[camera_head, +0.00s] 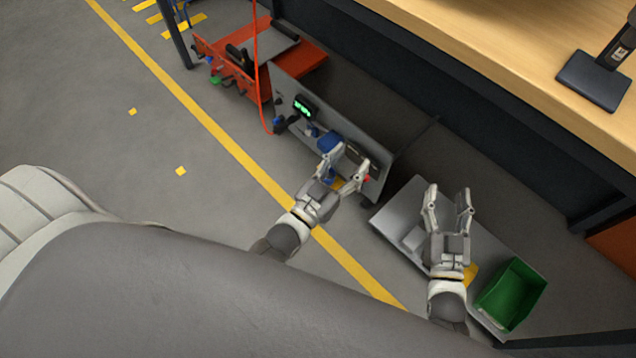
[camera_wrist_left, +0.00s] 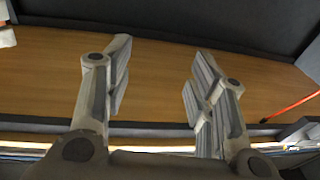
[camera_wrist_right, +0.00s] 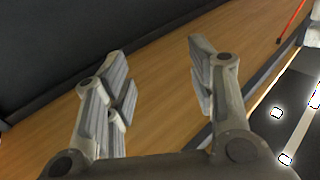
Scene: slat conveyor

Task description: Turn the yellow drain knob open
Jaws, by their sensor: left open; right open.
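My left gripper (camera_head: 349,165) is open in front of the grey machine panel (camera_head: 290,90) in the head view and covers part of it. A small yellow patch (camera_head: 338,184) shows beside its fingers; I cannot tell whether this is the drain knob. The left wrist view shows the open fingers (camera_wrist_left: 160,85) with nothing between them and no knob. My right gripper (camera_head: 448,205) is open and empty above a grey flat cart (camera_head: 393,207). The right wrist view shows its open fingers (camera_wrist_right: 160,85) apart and empty.
Blue parts (camera_head: 330,142), a small red part (camera_head: 367,179) and a green-lit display (camera_head: 304,106) are on the panel. A green bin (camera_head: 512,292) and a yellow item (camera_head: 470,273) are on the cart. A wooden bench (camera_head: 520,60) stands behind. A red cord (camera_head: 256,60) hangs at left.

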